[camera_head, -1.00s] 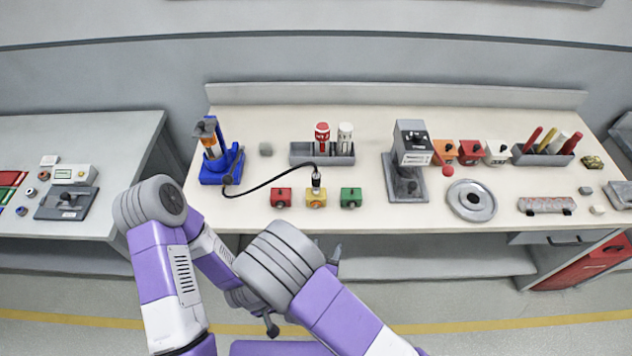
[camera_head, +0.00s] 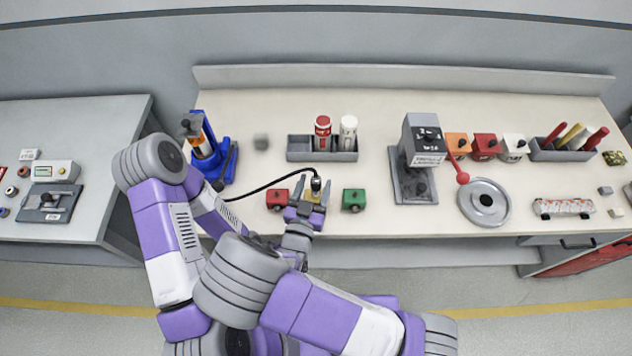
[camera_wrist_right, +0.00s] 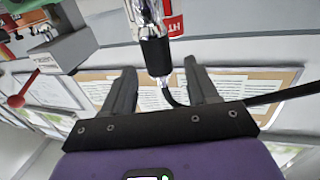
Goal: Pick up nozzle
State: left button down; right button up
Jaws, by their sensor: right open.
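The nozzle (camera_head: 316,184) stands upright at the yellow block (camera_head: 313,193), with a black cable running from it to the left. In the right wrist view the nozzle (camera_wrist_right: 154,48) is a chrome and black cylinder just beyond and between the two fingertips. My right gripper (camera_head: 312,186) is open at the yellow block, its fingers spread to either side of the nozzle; in the head view it hides part of the block. Whether a finger touches the nozzle I cannot tell. My left gripper is hidden behind my right arm.
A red block (camera_head: 277,198) and a green block (camera_head: 354,200) stand close on either side. A grey tray (camera_head: 300,150) with red and white bottles is behind. A blue stand (camera_head: 213,163) is at the left, a grey press (camera_head: 419,150) at the right.

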aim_at(317, 175)
jog(key=x, duration=0.4)
jog(key=shift+w, duration=0.2)
jog(key=shift+r, duration=0.1)
grip_shut()
